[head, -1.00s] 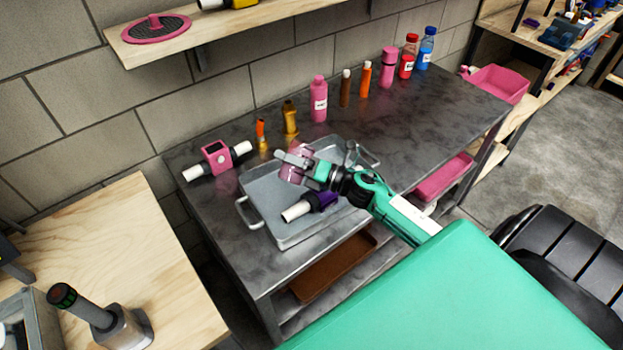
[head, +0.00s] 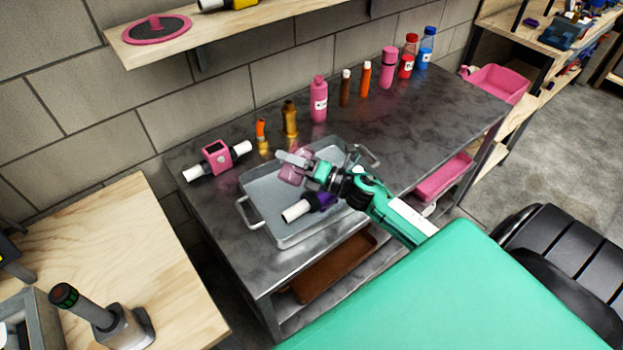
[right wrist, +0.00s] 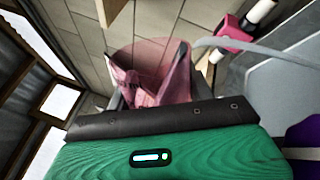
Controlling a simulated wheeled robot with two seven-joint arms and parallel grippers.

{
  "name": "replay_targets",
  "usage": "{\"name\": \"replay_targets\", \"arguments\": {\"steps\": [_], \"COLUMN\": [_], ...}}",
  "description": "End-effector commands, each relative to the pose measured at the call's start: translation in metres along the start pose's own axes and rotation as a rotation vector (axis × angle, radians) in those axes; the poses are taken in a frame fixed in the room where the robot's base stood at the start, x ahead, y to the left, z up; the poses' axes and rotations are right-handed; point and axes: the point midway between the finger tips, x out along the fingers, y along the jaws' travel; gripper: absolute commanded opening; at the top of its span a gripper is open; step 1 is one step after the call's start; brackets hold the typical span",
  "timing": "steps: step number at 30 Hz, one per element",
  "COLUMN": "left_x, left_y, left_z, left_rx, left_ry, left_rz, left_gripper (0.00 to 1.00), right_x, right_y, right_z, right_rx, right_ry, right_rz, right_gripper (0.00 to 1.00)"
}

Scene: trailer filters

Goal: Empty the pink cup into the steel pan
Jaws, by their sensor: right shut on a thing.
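The translucent pink cup (head: 294,171) is held in my right gripper (head: 296,162) above the steel pan (head: 262,190). In the right wrist view the cup (right wrist: 155,75) is between the fingers and looks tilted; its contents cannot be made out clearly. The pan is a shallow grey tray with side handles, on the dark metal table. A purple thing with a white cylinder (head: 297,212) lies in the pan, below my right gripper. My left gripper is not in view.
A pink block with white ends (head: 217,158) stands left of the pan. Behind it are an orange-topped bottle (head: 261,134), an amber bottle (head: 290,119) and a pink bottle (head: 319,100). The table's right part (head: 430,110) is largely clear.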

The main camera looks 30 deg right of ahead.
Motion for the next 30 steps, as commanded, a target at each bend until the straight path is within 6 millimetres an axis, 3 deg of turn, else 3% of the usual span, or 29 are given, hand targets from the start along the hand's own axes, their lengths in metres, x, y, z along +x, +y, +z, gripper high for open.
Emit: {"name": "replay_targets", "arguments": {"steps": [30], "left_x": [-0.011], "left_y": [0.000], "left_z": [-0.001], "left_rx": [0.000], "left_ry": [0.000], "left_rz": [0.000], "left_gripper": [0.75], "right_x": [0.000], "right_y": [0.003], "right_z": [0.003], "right_rx": [0.093], "right_ry": [-0.017], "right_rz": [0.001], "right_gripper": [0.25]}}
